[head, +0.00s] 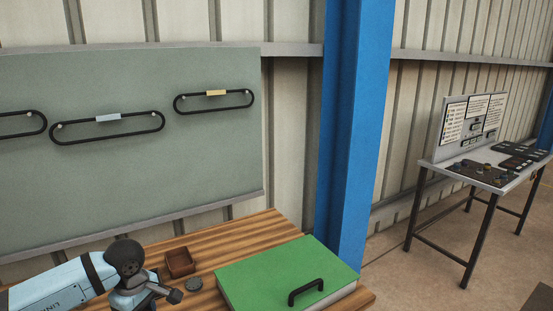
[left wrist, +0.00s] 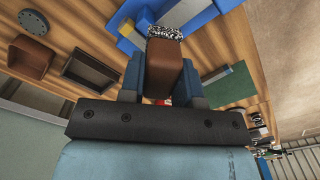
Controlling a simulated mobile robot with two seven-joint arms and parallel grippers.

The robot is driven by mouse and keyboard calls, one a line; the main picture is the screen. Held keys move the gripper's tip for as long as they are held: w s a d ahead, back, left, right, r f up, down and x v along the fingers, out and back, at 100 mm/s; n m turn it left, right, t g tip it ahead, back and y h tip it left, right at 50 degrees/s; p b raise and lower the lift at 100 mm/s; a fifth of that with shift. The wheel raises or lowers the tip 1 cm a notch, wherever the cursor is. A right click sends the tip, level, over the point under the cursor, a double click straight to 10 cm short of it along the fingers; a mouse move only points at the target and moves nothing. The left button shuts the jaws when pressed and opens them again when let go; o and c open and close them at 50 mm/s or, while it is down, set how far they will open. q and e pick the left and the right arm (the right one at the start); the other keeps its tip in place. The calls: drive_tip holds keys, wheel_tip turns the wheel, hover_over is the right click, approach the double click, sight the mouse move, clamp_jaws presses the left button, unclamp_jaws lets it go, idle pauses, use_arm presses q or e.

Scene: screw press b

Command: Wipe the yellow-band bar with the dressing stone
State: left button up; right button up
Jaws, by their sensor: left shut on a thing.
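The yellow-band bar (head: 234,106) is a black looped bar on the grey-green wall board, upper middle of the head view, with a yellow band (head: 216,93) on its top edge. Nothing touches it. My left gripper (left wrist: 163,78) is shut on a brown block (left wrist: 166,66) with a speckled black-and-white end, which appears to be the dressing stone. The block sticks out beyond the blue fingers, over the wooden bench in the left wrist view. In the head view I cannot make out the gripper's fingers or the stone. My right gripper is in neither view.
Another looped bar with a pale blue band (head: 108,118) hangs left of it; a third is cut off. On the bench (head: 245,235) are a brown open box (head: 180,262), grey disc (head: 194,284) and green case (head: 285,275) with handle. A blue post (head: 355,120) stands right.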

use_arm(q)
drive_tip(key=s+d+r+m+p, duration=0.1)
drive_tip(key=s+d+r+m, duration=0.1)
drive_tip(key=m, duration=0.5)
drive_tip(key=s+d+r+m+p, duration=0.1)
drive_tip(key=s+d+r+m, duration=0.1)
drive_tip(key=s+d+m, duration=0.2)
drive_tip(key=s+m, duration=0.2)
drive_tip(key=shift+d+r+m, duration=0.15)
drive_tip(key=shift+d+m, duration=0.15)
drive_tip(key=shift+m, duration=0.1)
